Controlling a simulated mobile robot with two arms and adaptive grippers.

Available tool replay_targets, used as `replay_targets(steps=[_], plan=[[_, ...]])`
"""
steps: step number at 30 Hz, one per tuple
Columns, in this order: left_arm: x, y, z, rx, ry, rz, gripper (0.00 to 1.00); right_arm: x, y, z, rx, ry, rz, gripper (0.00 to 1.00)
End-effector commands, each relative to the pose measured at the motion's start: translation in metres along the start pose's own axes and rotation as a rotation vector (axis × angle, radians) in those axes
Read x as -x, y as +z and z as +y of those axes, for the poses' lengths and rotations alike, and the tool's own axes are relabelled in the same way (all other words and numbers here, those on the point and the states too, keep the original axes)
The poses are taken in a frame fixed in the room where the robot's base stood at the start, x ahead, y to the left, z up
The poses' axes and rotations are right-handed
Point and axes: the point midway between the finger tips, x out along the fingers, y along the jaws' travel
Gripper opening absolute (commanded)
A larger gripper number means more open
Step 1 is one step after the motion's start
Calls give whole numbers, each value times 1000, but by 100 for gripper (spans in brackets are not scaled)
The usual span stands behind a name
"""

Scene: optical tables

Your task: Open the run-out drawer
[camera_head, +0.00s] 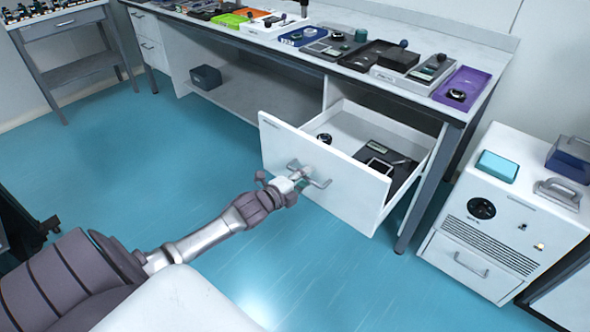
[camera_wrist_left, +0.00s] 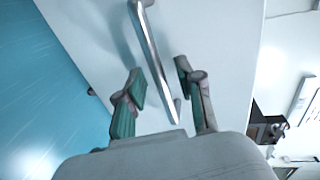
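The white run-out drawer (camera_head: 335,175) under the bench stands pulled well out, and its inside shows. Its metal bar handle (camera_head: 320,184) is on the front panel and also shows in the left wrist view (camera_wrist_left: 150,50). My left gripper (camera_head: 300,177) is at the handle. In the left wrist view its two green-padded fingers (camera_wrist_left: 161,85) stand apart on either side of the bar, with visible gaps, so it looks open. Whether a finger touches the bar I cannot tell. My right gripper is not in view.
Inside the drawer lie a dark tray (camera_head: 385,165) and a small round item (camera_head: 324,138). The bench top (camera_head: 290,22) carries several trays and parts. A white cabinet (camera_head: 500,215) stands to the right. The blue floor (camera_head: 160,150) left of the drawer is clear.

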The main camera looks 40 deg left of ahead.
Motion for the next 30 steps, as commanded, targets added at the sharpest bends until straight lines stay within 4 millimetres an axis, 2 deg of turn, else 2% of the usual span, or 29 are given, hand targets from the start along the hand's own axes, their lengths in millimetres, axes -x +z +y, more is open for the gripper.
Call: replay_targets(steps=[12,16,21,30], plan=[[82,0,2,1,4,1,37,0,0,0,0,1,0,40],[101,0,2,-1,4,1,37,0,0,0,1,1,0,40],[113,0,1,1,2,1,37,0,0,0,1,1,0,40],[115,0,0,0,0,0,37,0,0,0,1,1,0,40]])
